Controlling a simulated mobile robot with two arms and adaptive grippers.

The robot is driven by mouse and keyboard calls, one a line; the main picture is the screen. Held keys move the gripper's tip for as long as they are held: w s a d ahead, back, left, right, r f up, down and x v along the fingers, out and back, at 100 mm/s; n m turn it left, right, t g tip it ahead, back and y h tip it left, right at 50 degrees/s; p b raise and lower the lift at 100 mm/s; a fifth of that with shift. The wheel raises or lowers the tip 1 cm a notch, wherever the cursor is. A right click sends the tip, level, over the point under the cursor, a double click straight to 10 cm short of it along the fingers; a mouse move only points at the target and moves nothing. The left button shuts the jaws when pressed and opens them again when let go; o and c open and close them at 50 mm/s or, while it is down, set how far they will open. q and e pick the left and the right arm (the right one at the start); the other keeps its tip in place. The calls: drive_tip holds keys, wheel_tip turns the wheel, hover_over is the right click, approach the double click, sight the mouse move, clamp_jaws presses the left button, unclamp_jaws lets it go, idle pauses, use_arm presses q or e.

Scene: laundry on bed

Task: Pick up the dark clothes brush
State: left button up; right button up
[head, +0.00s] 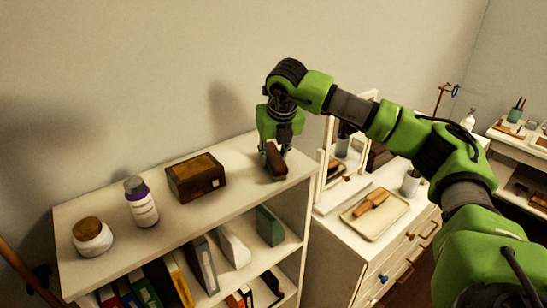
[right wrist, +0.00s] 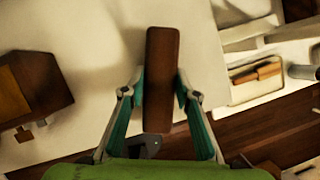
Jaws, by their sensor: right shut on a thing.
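The dark clothes brush (head: 276,160) is a brown, elongated block at the right end of the white shelf top. In the right wrist view the brush (right wrist: 161,75) lies lengthwise between the two fingers. My right gripper (head: 272,150) points down over the shelf top and is shut on the brush; it also shows in the right wrist view (right wrist: 160,100). I cannot tell whether the brush still touches the shelf top. My left gripper is not in view.
The white shelf (head: 120,215) also bears a wooden box (head: 195,178), a purple-labelled bottle (head: 141,202) and a jar (head: 92,237). Books stand below. To the right, a white dresser (head: 335,247) carries a mirror (head: 322,165), a tray (head: 352,226) and a cup (head: 410,183).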

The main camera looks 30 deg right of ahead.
drive_tip(key=shift+r+b, duration=0.6)
drive_tip(key=shift+b, duration=0.05)
drive_tip(key=shift+r+b, duration=0.65)
drive_tip(key=shift+r, duration=0.1)
drive_tip(key=s+r, duration=0.1)
drive_tip(key=r, duration=0.1)
drive_tip(key=s+a+r+b, duration=0.1)
drive_tip(key=s+r, duration=0.1)
drive_tip(key=s+r+b, duration=0.1)
drive_tip(key=r, duration=0.1)
drive_tip(key=shift+s+a, duration=0.15)
drive_tip(key=shift+s, duration=0.25)
drive_tip(key=s+a+r, duration=0.2)
drive_tip(key=s+r, duration=0.2)
drive_tip(key=s, duration=0.4)
drive_tip(key=shift+s+b, duration=0.35)
drive_tip(key=shift+s, duration=0.05)
